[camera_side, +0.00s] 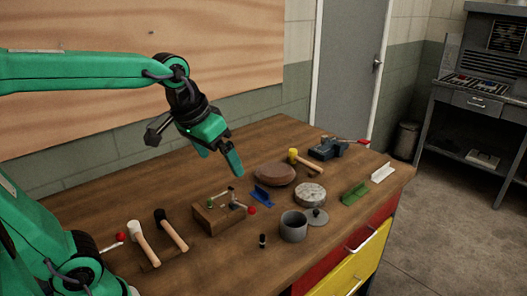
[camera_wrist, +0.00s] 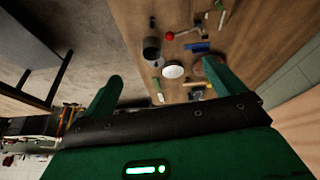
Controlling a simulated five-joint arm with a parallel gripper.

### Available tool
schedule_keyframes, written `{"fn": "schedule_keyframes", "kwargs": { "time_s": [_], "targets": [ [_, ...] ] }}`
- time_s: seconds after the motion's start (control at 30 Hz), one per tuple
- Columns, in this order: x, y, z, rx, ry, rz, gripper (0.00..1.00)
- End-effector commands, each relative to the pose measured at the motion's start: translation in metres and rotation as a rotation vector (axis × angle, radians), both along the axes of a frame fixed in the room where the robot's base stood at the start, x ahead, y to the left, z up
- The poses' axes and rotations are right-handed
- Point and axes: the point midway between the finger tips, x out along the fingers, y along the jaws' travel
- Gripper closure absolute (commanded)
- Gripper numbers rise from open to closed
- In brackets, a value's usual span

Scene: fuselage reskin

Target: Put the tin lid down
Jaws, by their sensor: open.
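The tin lid (camera_side: 317,218) is a small grey disc with a knob, lying on the wooden bench right beside the open grey tin (camera_side: 293,228). I cannot tell whether it touches the tin. In the wrist view the lid (camera_wrist: 158,62) is small, next to the dark mouth of the tin (camera_wrist: 151,48). My gripper (camera_side: 221,165) is open and empty, raised above the bench, behind and to the left of the lid and well apart from it. Its two green fingers also show spread in the wrist view.
A pale round block (camera_side: 310,194), a brown oval pad (camera_side: 275,174), a blue bracket (camera_side: 262,196) and a wooden block with pegs (camera_side: 219,213) stand near the tin. A green bracket (camera_side: 355,193) lies to the right. Hammers (camera_side: 145,243) lie at front left.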

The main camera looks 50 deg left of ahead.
Motion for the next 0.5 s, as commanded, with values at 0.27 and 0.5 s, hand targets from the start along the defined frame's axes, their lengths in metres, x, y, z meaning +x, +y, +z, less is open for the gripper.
{"fn": "schedule_keyframes", "kwargs": {
  "time_s": [0.27,0.5],
  "targets": [
    [-0.057,0.004,-0.021,0.026,-0.072,-0.048,0.05],
    [-0.081,0.005,-0.038,0.041,-0.104,-0.072,0.05]
  ]
}}
